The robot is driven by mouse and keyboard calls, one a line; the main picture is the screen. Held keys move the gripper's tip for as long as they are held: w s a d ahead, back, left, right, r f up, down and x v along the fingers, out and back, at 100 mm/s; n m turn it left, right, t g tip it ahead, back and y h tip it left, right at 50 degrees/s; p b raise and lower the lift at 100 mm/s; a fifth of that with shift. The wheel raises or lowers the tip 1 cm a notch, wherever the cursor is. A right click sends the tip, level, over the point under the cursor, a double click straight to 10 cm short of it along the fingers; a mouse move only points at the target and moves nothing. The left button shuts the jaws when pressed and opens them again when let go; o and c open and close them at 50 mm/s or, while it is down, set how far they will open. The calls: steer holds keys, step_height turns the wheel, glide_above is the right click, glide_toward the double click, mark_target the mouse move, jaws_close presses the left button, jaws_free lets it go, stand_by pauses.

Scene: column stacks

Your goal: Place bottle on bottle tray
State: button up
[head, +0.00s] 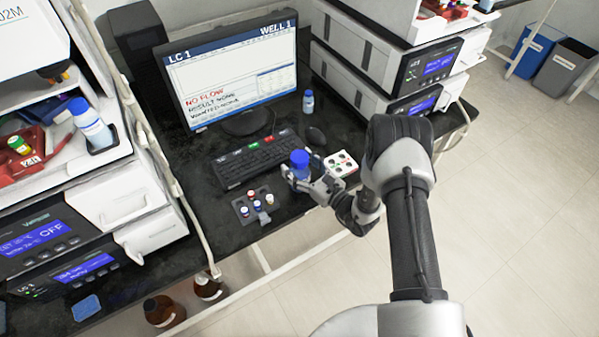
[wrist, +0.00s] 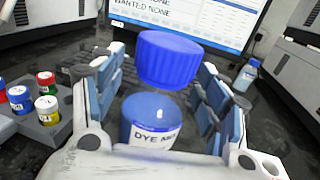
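A bottle with a blue ribbed cap and a label starting "DYE" stands between the fingers of my gripper in the wrist view (wrist: 153,132). In the head view its blue cap (head: 300,158) shows above the front of the black bench. My gripper (head: 308,182) has one finger on each side of the bottle; whether the pads press on it is not clear. The bottle's base is hidden.
A grey rack of small capped vials (head: 248,212) is left of my gripper. Behind are a keyboard (head: 258,160), monitor (head: 235,80), mouse (head: 316,135) and another blue-capped bottle (head: 308,102). Instrument stacks flank the bench.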

steer(key=c, duration=1.1)
steer(key=shift+c, duration=0.8)
steer(key=shift+r, duration=0.15)
